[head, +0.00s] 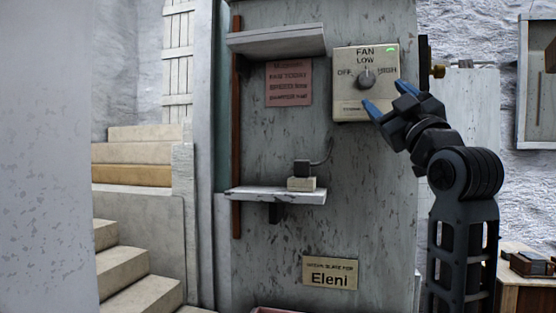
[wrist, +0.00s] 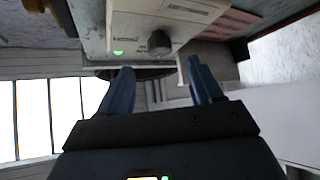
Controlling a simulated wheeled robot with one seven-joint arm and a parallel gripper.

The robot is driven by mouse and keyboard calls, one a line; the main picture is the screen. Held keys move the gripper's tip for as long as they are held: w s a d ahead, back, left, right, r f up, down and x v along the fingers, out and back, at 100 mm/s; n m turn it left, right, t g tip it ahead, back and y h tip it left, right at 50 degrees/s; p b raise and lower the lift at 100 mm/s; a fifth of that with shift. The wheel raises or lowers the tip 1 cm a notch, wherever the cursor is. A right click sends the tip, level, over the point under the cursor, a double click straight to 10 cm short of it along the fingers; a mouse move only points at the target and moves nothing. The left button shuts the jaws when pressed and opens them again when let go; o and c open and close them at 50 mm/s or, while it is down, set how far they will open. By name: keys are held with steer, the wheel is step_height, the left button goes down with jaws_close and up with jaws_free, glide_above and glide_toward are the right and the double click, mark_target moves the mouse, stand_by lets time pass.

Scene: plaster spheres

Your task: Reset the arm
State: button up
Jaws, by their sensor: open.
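My gripper (head: 388,98) is in front of the lower right of the fan control box (head: 352,105) in the head view. Its two blue fingers are spread apart with nothing between them. The box carries a dark round knob (head: 366,78) with OFF, LOW and HIGH marks and a small green light at its upper right. In the wrist view the blue fingers (wrist: 157,85) point toward the box (wrist: 125,30), and the knob (wrist: 159,42) shows beyond and between the fingertips. The fingers look apart from the knob. My arm rises from the lower right.
A small shelf (head: 275,196) with a small block-like device stands left of the gripper, under an upper shelf (head: 277,40). Stairs (head: 135,280) lie at left, a wooden table (head: 520,277) at lower right.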

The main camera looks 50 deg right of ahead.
steer(key=w+a+f+m+y+p, duration=0.1)
steer(key=w+a+f+y, duration=0.2)
steer(key=f, duration=0.6)
steer(key=w+a+f+m+y+p, duration=0.1)
steer(key=w+a+f, duration=0.35)
steer(key=f, duration=0.45)
steer(key=a+f+g+y+p, duration=0.15)
steer(key=a+f+y, duration=0.25)
steer(key=a+f, duration=0.85)
steer(key=s+a+f+y+p, duration=0.2)
steer(key=s+a+f+y, duration=0.3)
steer(key=s+a+f, duration=0.5)
steer(key=s+a+f+n+g+y, duration=0.1)
steer(key=s+a+f+y, duration=0.1)
steer(key=s, duration=0.5)
steer(key=s+a+f+n+g+y+p, duration=0.1)
steer(key=s+a+g, duration=0.1)
steer(key=s+a, duration=0.2)
steer(key=s, duration=0.3)
steer(key=shift+s+f+y, duration=0.35)
steer(key=shift+f+y, duration=0.05)
stand_by(2.2)
